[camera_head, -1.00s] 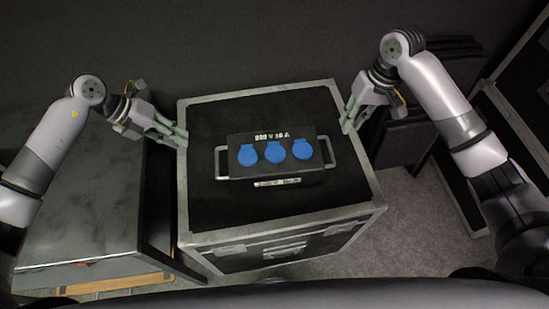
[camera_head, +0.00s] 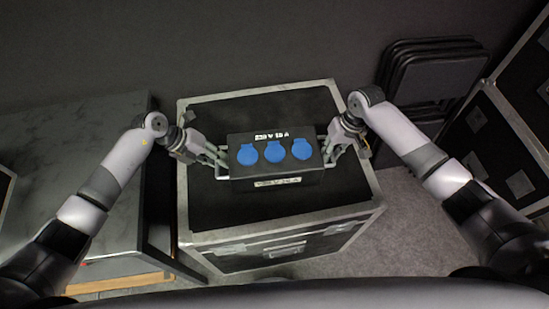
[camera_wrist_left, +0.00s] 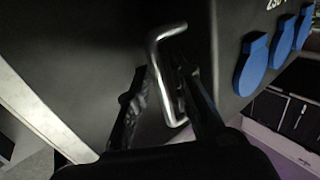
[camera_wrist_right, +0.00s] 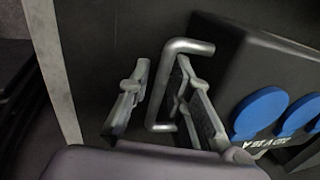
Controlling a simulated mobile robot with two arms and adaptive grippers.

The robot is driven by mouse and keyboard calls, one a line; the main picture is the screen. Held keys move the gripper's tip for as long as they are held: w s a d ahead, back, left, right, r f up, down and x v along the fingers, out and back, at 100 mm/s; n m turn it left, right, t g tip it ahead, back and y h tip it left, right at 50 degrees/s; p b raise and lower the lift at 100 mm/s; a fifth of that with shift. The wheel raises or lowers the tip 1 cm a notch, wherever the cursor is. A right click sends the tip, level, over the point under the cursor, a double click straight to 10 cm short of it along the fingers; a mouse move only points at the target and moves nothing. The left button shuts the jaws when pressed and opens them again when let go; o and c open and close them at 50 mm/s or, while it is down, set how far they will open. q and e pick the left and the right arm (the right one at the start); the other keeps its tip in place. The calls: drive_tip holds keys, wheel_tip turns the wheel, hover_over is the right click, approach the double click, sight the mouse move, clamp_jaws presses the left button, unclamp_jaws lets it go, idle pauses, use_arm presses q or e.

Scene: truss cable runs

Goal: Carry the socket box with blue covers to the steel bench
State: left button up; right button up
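The socket box (camera_head: 274,178) is black with three blue covers and a metal handle on each end. It sits on top of a black flight case (camera_head: 282,212) with metal edges. My left gripper (camera_head: 222,160) is at the box's left handle; in the left wrist view its open fingers lie either side of the handle (camera_wrist_left: 160,75). My right gripper (camera_head: 328,153) is at the right handle; in the right wrist view its open fingers straddle the handle (camera_wrist_right: 158,100), with gaps visible. A grey-topped bench (camera_head: 75,170) stands left of the case; I take it as the steel bench.
Folded black chairs (camera_head: 435,80) lean at the back right. More metal-edged cases (camera_head: 500,140) stand at the far right. A narrow gap separates the bench from the flight case. The visible bench top is bare apart from my left arm over it.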

use_arm(q)
clamp_jaws()
use_arm(e)
clamp_jaws()
idle(0.6)
use_arm(q)
drive_tip(key=shift+w+r, duration=0.15)
drive_tip(key=shift+r, duration=0.05)
use_arm(e)
drive_tip(key=shift+w+r, duration=0.15)
drive_tip(key=shift+r, duration=0.05)
